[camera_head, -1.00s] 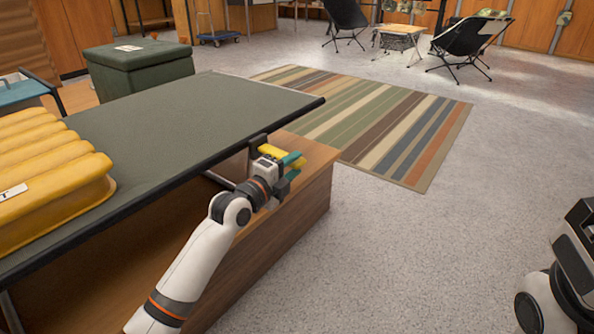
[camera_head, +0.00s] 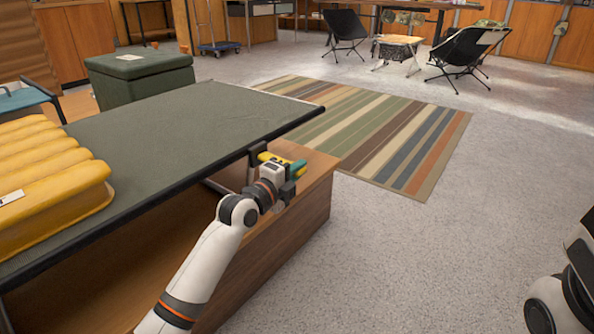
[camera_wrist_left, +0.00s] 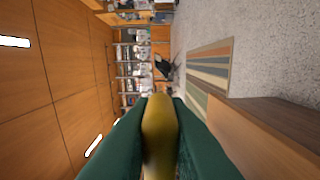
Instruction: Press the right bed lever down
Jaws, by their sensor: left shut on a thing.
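The bed (camera_head: 180,130) is a flat dark green cot top with a black edge, on the left in the head view. A yellow lever (camera_head: 266,157) sits at a dark bracket under its right edge. My left gripper (camera_head: 296,168), with teal fingers, is at this lever, below the bed's edge. In the left wrist view the yellow lever (camera_wrist_left: 160,130) lies between the two green fingers, which are shut on it on both sides. The gripper and wrist hide part of the lever in the head view. My right gripper is not in view; only part of my right arm shows at the right edge.
A yellow ribbed pad (camera_head: 50,185) lies on the bed's left part. A wooden platform (camera_head: 290,220) stands under the bed, close to my left arm. A green storage box (camera_head: 140,80) stands behind. A striped rug (camera_head: 390,130) and open grey floor (camera_head: 430,250) lie to the right.

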